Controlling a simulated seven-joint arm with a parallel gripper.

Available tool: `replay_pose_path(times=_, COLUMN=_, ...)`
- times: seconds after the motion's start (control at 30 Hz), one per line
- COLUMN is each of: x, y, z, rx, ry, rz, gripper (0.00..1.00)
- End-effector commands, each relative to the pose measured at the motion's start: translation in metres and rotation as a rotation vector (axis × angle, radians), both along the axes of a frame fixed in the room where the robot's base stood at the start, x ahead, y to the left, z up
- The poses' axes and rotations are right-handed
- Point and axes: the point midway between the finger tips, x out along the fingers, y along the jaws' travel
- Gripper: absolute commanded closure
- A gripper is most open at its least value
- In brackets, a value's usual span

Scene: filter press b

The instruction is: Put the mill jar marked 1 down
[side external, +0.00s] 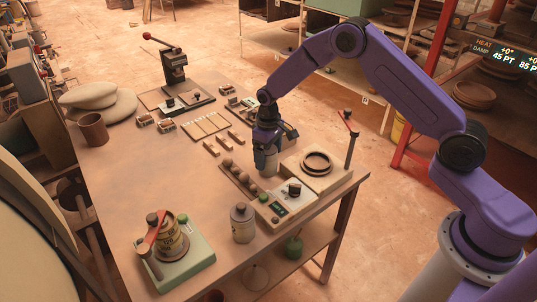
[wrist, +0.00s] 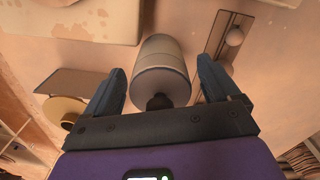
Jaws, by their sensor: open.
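A pale grey jar (side external: 265,161) is directly below my gripper (side external: 266,147) on the table, between the round-ringed press plate and the row of brown balls. In the wrist view the same grey jar (wrist: 162,68), with a dark knob on its lid, lies between the two fingers of my gripper (wrist: 161,66). The fingers are open, with a gap on each side of the jar. I cannot read a number on it. A second grey jar (side external: 242,224) with a dark cap stands upright near the front edge.
A green-based device (side external: 178,262) holding a yellowish can (side external: 170,238) stands at front left. A small panel unit (side external: 281,207) and a plate with a dark ring (side external: 317,163) are close by. The table's left middle (side external: 150,165) is clear.

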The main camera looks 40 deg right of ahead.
Motion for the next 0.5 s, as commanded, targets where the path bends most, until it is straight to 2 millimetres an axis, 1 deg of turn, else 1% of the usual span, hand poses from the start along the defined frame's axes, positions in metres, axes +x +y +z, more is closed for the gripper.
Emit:
replay_pose_path(times=0.17, x=0.001, y=0.001, z=0.027, rx=0.002, ry=-0.006, rz=0.0, gripper=0.11)
replay_pose_path(times=0.4, x=0.001, y=0.001, z=0.076, rx=0.002, ry=-0.005, rz=0.0, gripper=0.11)
replay_pose_path(times=0.5, x=0.001, y=0.001, z=0.093, rx=0.001, ry=-0.004, rz=0.001, gripper=0.11)
